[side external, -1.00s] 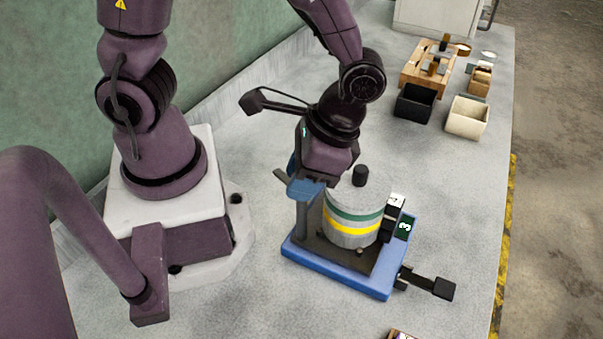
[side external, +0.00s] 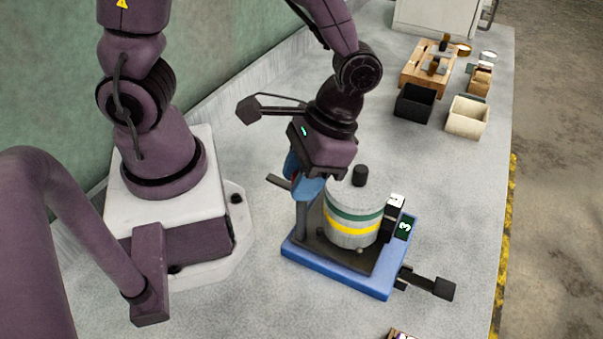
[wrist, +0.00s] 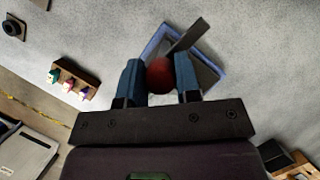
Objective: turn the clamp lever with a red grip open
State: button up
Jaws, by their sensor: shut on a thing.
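My gripper (wrist: 160,82) is shut on the red grip (wrist: 159,75), a round dark-red knob between its two blue fingers in the wrist view. In the side view my gripper (side external: 305,186) is tilted at the left side of the clamp fixture, and only a sliver of red shows by the fingers. The fixture has a blue base (side external: 335,282) and holds a grey canister (side external: 352,207) with green and yellow bands and a black top knob. Most of the clamp lever is hidden by my gripper, so its angle is unclear.
A black-ended handle (side external: 443,288) sticks out at the fixture's right front. A black bin (side external: 414,103), a cream bin (side external: 467,118) and a wooden tray (side external: 410,79) stand at the back right. The table right of the fixture is clear.

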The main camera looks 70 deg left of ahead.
jog(key=o, duration=0.9)
jog(key=v, duration=1.3)
